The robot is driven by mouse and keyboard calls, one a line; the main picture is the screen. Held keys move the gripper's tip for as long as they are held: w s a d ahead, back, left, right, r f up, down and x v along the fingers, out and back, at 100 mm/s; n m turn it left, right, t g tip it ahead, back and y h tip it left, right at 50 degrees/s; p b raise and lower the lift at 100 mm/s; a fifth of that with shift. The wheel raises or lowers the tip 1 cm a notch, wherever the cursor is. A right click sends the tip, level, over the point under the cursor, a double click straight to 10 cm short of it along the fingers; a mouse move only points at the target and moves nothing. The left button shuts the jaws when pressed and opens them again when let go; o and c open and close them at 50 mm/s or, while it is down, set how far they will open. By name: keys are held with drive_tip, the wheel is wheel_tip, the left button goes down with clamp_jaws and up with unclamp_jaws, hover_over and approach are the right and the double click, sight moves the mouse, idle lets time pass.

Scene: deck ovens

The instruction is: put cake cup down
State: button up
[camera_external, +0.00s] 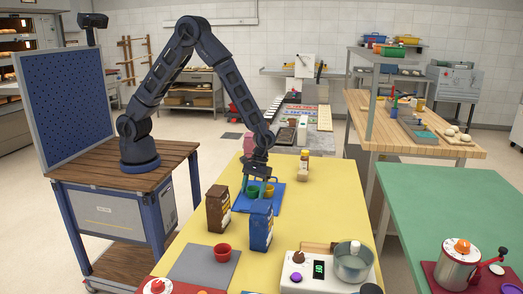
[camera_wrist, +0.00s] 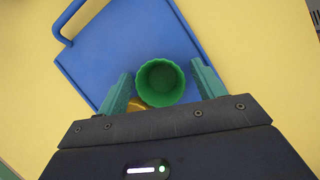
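A green cake cup (camera_wrist: 160,82) with a fluted rim sits between the two fingers of my gripper (camera_wrist: 162,76) in the wrist view. A narrow strip of blue shows between the cup and each finger, so my gripper looks open around it. The cup (camera_external: 252,191) appears to stand upright on the blue board (camera_external: 246,206), though its base contact is hard to see. A yellow-orange cup (camera_external: 268,191) stands close beside it. In the wrist view it is mostly hidden, with a small part (camera_wrist: 137,105) showing. My gripper (camera_external: 258,177) points down over the cups in the external view.
A brown bag (camera_external: 217,210) and a blue bag (camera_external: 261,226) stand on the yellow table (camera_external: 325,215) in front of the board. A red cup (camera_external: 222,252) sits on a grey mat (camera_external: 195,266). A scale with a pot (camera_external: 352,264) is at front right.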

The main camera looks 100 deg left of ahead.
drive_tip(key=v, duration=1.2)
drive_tip(key=s+a+r+m+t, duration=0.1)
drive_tip(key=s+r+m, duration=0.15)
drive_tip(key=r, duration=0.35)
drive_tip(key=s+a+r+m, duration=0.1)
drive_tip(key=s+r, duration=0.3)
drive_tip(key=r, duration=0.2)
drive_tip(key=s+a+r+m+t+y, duration=0.1)
drive_tip(key=s+a+r+m, duration=0.1)
drive_tip(key=s, duration=0.8)
drive_tip(key=s+a+r+m+t+y, duration=0.1)
drive_tip(key=s+a+r+m+t, duration=0.1)
drive_tip(key=s+r, duration=0.5)
drive_tip(key=s+a+r+m+t+y, duration=0.2)
drive_tip(key=s+m, duration=0.4)
drive_tip(key=s, duration=0.9)
wheel_tip(320, 180, up, 3)
drive_tip(key=shift+a+f, duration=0.25)
drive_tip(key=shift+a, duration=0.6)
idle(1.4)
